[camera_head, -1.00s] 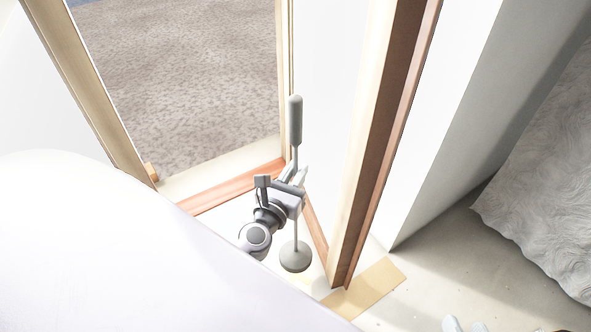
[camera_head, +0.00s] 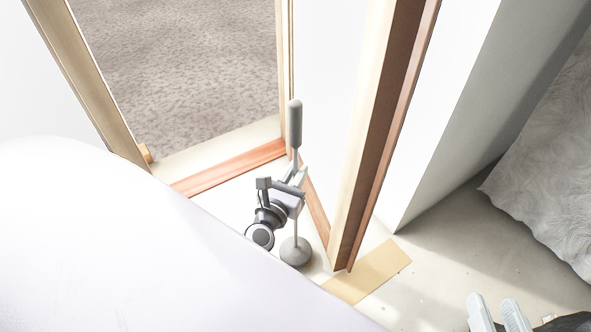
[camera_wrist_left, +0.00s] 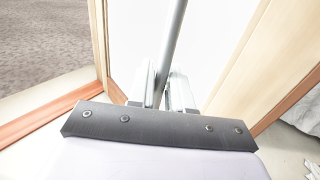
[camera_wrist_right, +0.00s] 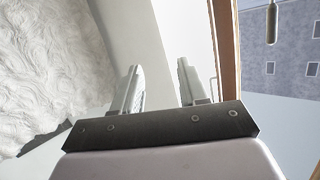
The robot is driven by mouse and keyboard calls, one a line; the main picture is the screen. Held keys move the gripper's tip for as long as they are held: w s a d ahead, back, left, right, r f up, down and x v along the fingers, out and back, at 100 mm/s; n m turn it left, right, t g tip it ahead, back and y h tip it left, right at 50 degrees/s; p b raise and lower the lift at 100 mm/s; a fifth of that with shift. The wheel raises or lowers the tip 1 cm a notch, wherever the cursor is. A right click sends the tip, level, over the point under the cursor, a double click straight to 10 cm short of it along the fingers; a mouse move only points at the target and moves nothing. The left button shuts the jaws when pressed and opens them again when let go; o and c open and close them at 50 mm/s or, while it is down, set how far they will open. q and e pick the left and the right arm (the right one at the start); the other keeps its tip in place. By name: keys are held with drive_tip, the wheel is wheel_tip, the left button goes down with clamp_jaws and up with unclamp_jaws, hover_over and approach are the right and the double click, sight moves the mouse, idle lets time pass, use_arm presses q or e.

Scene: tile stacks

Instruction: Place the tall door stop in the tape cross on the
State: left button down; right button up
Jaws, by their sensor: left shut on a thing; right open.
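The tall door stop (camera_head: 295,125) stands upright by the door, with a grey padded top, a thin pole and a round base (camera_head: 296,252). My left gripper (camera_head: 301,176) is shut on its pole; the pole also shows between the fingers in the left wrist view (camera_wrist_left: 174,40). I cannot tell whether the base touches the floor. A tan tape strip (camera_head: 370,272) lies on the floor at the foot of the door's edge; no full cross shape is visible. My right gripper (camera_head: 498,312) is open and empty at the bottom right; its fingers show in the right wrist view (camera_wrist_right: 160,88).
The open door's wooden edge (camera_head: 372,130) rises just right of the door stop. An orange-brown threshold (camera_head: 230,168) crosses the doorway behind it. A white fluffy rug or cover (camera_head: 545,190) is at the right. Floor between it and the tape is clear.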

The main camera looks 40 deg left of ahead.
use_arm(q)
drive_tip(key=shift+w+f+b, duration=0.15)
drive_tip(key=shift+f+b, duration=0.15)
drive_tip(key=shift+f, duration=0.35)
drive_tip(key=c, duration=1.4)
unclamp_jaws()
drive_tip(key=shift+f, duration=0.4)
drive_tip(key=shift+c, duration=0.2)
drive_tip(key=o, duration=0.4)
drive_tip(key=shift+r, duration=0.1)
